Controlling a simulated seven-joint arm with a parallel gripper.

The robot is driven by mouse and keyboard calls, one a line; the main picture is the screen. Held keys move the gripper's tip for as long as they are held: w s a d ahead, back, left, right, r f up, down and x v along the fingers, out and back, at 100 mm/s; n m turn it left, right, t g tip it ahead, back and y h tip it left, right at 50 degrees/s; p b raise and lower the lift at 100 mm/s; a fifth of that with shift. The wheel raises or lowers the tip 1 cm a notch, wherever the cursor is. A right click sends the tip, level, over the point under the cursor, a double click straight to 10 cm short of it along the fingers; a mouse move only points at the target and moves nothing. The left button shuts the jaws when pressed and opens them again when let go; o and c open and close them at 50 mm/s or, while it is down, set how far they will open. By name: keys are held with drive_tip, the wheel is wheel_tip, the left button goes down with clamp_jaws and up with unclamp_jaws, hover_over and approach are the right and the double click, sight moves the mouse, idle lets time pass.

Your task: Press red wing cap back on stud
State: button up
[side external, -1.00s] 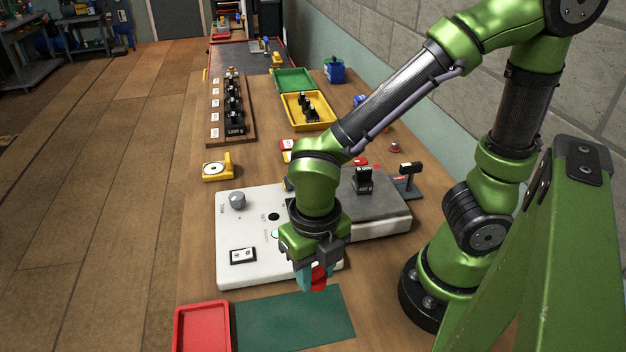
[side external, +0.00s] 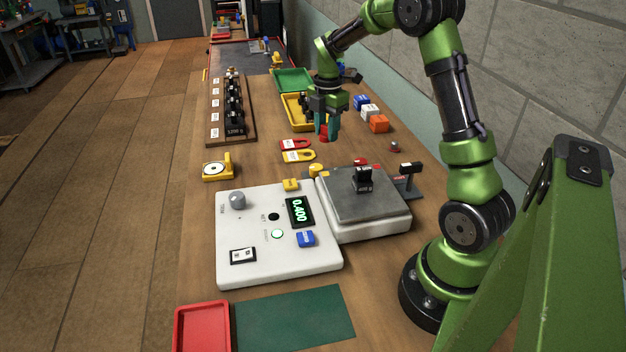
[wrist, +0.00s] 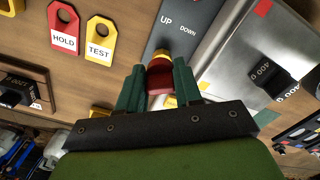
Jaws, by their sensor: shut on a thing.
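My gripper (side external: 326,130) is shut on the red wing cap (side external: 324,135). It holds the cap up in the air, beyond the scale and in front of the yellow tray. In the wrist view the red cap (wrist: 160,77) sits between the two green fingertips. A yellow knob-like piece (side external: 316,170) stands at the far left corner of the scale (side external: 365,205). In the wrist view a yellow piece (wrist: 162,54) shows just past the cap, on a grey strip marked UP and DOWN. I cannot tell whether the cap's stud is in sight.
A black weight (side external: 362,178) stands on the scale plate. The white console (side external: 270,262) reads 0.400 and bears a blue piece (side external: 306,239). Red (side external: 295,144) and yellow (side external: 297,156) tags lie nearby. Small blocks (side external: 371,112) stand to the right. The green mat (side external: 295,318) is clear.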

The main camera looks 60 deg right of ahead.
drive_tip(key=s+d+f+m, duration=0.1)
drive_tip(key=s+d+m, duration=0.2)
drive_tip(key=s+d, duration=0.55)
drive_tip(key=s+d+f+m, duration=0.1)
drive_tip(key=s+d+m, duration=0.3)
drive_tip(key=d, duration=1)
drive_tip(key=shift+w+f, duration=0.15)
drive_tip(key=shift+f, duration=1.35)
drive_tip(key=shift+w+f, duration=0.1)
drive_tip(key=shift+f, duration=1.35)
drive_tip(key=shift+f, duration=0.2)
drive_tip(key=o, duration=1.6)
drive_tip(key=shift+r, duration=3.55)
drive_tip(key=shift+c, duration=0.4)
